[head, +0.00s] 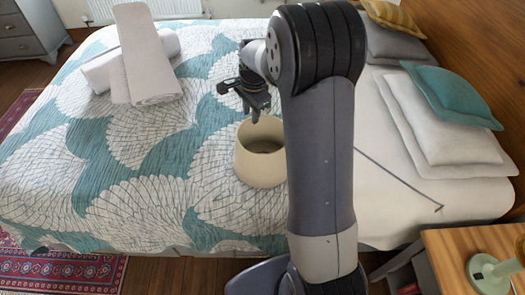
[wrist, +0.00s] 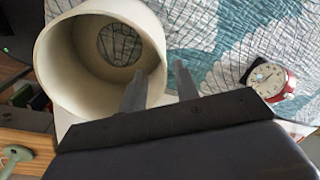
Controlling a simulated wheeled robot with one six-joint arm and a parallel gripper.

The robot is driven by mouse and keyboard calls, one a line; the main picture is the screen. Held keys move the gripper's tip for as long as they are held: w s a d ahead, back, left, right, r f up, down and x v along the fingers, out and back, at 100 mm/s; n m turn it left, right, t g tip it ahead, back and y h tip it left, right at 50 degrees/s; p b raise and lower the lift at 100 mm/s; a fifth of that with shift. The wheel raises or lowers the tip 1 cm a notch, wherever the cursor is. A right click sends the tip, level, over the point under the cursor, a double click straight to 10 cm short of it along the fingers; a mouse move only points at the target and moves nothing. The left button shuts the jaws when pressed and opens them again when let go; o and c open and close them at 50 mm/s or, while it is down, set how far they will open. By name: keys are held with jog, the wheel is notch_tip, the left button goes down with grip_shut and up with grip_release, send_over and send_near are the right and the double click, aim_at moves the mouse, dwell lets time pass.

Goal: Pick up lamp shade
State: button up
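The cream lamp shade (head: 258,172) stands on the patterned bedspread near the front of the bed, its round opening facing up. In the wrist view the lamp shade (wrist: 72,78) fills the upper left, and the bedspread shows through it. My gripper (head: 256,115) is above the shade's far rim in the head view. In the wrist view my gripper (wrist: 162,68) is open, with a clear gap between its fingers. One finger overlaps the inside of the shade and the other lies outside its right rim. I cannot tell whether either touches. My arm hides the shade's right edge in the head view.
Rolled white towels (head: 148,60) lie at the bed's upper left. Pillows and a teal cushion (head: 455,92) lie at right. A green lamp base (head: 488,268) stands on the wooden nightstand (head: 445,250). A red alarm clock (wrist: 272,82) shows in the wrist view.

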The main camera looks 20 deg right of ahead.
aim_at(249, 132)
jog(key=f, duration=0.5)
jog(key=w+f, duration=0.1)
jog(key=f, duration=0.1)
jog(key=shift+a+f, duration=0.3)
jog(key=shift+f, duration=0.1)
grip_shut()
